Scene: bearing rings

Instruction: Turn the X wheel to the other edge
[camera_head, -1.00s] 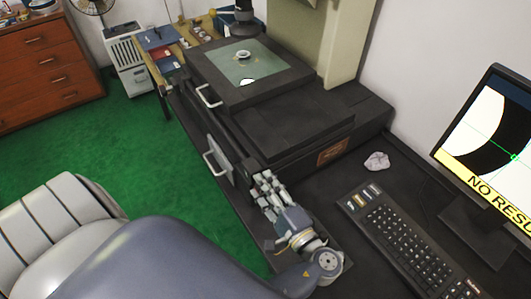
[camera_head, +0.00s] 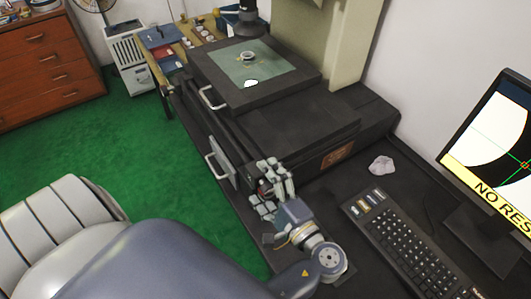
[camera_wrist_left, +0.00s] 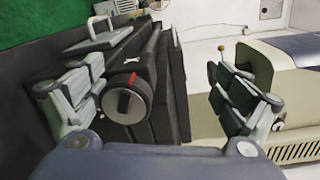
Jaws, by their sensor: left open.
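My right gripper is not in view.
A ring (camera_head: 248,57) lies on the stage's glass plate (camera_head: 233,66). The monitor (camera_head: 497,150) shows a black curved band, a crosshair and cut-off text starting "NO RES". A keyboard (camera_head: 400,238) and a crumpled pale cloth (camera_head: 381,165) lie right of my gripper. Handles (camera_head: 211,99) project on the left.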

